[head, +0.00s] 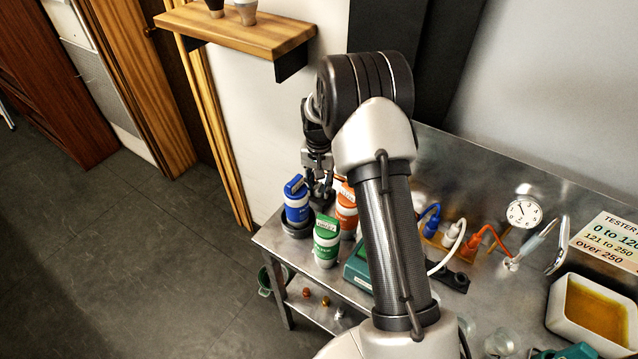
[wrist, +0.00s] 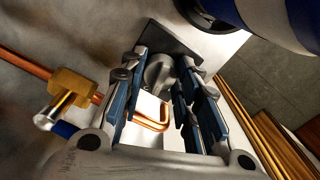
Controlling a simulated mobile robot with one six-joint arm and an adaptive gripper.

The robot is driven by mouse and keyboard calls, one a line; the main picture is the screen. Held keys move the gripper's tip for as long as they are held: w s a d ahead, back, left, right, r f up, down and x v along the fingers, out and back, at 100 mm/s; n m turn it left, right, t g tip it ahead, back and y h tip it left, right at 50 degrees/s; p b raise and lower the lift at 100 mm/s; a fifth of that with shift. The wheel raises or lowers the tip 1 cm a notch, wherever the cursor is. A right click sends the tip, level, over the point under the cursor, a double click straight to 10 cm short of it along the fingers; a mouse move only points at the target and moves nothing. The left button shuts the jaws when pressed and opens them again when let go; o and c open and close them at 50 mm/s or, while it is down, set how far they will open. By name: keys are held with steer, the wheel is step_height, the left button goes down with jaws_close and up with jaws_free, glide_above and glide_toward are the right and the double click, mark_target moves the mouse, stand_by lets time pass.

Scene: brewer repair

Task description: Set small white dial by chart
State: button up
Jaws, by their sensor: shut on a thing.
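A round white dial (head: 523,211) with black marks and a dark needle is on the back metal panel at the right. The chart (head: 607,240), a pale card with rows of text such as "0 to 120", "121 to 250" and "over 250", is to its right, partly cut by the frame edge. A bent copper piece (wrist: 152,114) shows between the fingers.
Blue (head: 297,205), green (head: 326,243) and orange (head: 346,212) capped bottles stand close around my gripper. A white tub of amber liquid (head: 597,310) stands front right. A wooden shelf (head: 240,32) hangs above left.

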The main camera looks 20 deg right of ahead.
mark_target(319, 186)
steer(key=n+p, duration=0.1)
steer(key=n, duration=0.3)
steer(key=shift+n, duration=0.3)
steer(key=n, duration=0.4)
steer(key=shift+n+p, duration=0.3)
steer(key=shift+p, duration=0.1)
steer(key=o, duration=1.1)
steer(key=shift+r, duration=0.1)
step_height(319, 186, up, 12)
stand_by(0.4)
